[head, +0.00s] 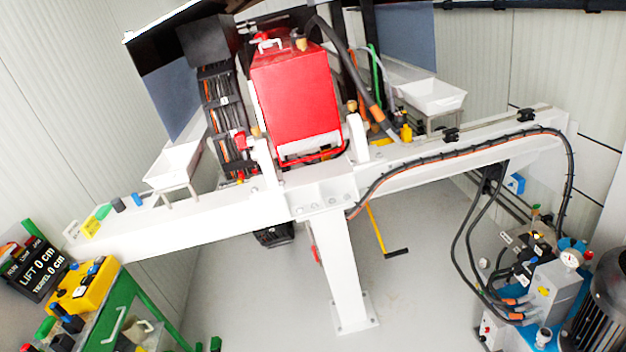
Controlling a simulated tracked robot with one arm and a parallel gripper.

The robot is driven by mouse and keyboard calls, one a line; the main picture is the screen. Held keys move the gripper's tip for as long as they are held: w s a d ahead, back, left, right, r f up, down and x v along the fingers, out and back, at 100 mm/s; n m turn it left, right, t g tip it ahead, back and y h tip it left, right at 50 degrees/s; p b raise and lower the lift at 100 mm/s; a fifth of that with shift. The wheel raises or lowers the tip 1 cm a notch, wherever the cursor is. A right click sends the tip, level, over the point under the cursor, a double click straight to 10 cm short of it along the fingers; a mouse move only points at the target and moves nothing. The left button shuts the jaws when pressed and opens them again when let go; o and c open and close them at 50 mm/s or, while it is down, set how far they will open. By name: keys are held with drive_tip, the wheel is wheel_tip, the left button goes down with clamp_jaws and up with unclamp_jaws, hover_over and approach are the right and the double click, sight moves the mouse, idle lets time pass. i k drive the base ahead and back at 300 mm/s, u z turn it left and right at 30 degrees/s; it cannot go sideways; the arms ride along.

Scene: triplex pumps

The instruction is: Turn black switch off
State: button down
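A small black piece (118,205) stands on the left end of the white beam (200,225), between a green piece (103,211) and a blue piece (137,199). More dark knobs (72,323) show at the lower left, below a yellow box (82,287) with small buttons on top. I cannot tell which of these is the black switch, nor its on or off position. My gripper does not show in this view.
A red block (295,95) sits on the white frame. A black display (38,268) reads "LIFT 0 cm". A green cart (125,310) is at lower left. A pump unit with hoses and gauge (570,259) is at lower right. Grey floor (420,300) between is mostly clear.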

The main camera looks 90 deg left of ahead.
sight(61, 292)
drive_tip(key=u, duration=1.3)
drive_tip(key=i, duration=0.1)
drive_tip(key=u, duration=2.7)
drive_tip(key=k, duration=0.85)
drive_tip(key=u, duration=0.15)
drive_tip(key=i, duration=0.85)
drive_tip(key=z, duration=0.15)
